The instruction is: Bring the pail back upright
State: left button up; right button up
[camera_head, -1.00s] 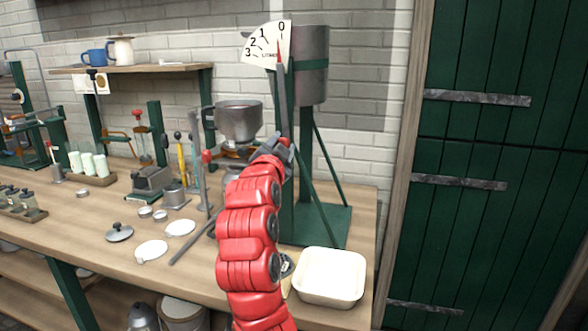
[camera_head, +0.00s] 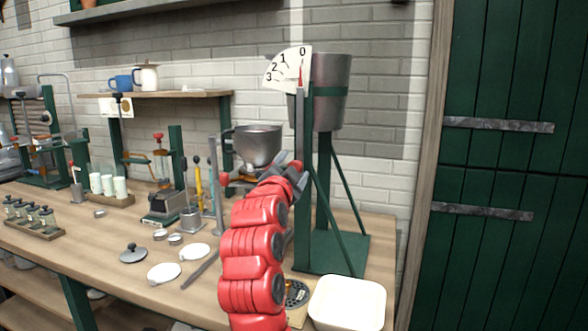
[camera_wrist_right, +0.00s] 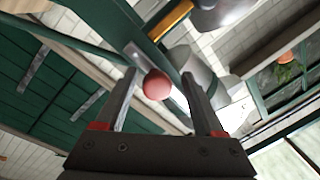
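The grey metal pail (camera_head: 330,92) with a green band hangs in a tall green stand (camera_head: 322,190) and looks upright in the head view. The pointer of its white litre dial (camera_head: 285,70) is near 0. My right gripper (camera_head: 288,167) is in front of the stand, below the pail. In the right wrist view its fingers (camera_wrist_right: 160,98) are apart, with a red ball knob (camera_wrist_right: 157,85) showing between them; no grip on it shows. The knob's lever is mostly hidden in the head view. My left gripper is out of view.
A grey metal pot (camera_head: 257,146) stands left of the stand. A cream tub (camera_head: 347,303) sits at the bench's front right. White discs, a lid (camera_head: 132,254) and small tins lie on the bench (camera_head: 100,255) at left. A green door (camera_head: 520,170) is at right.

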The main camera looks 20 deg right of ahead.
jog(key=shift+d, duration=0.1)
jog(key=shift+s, duration=0.15)
jog(key=v, duration=1.7)
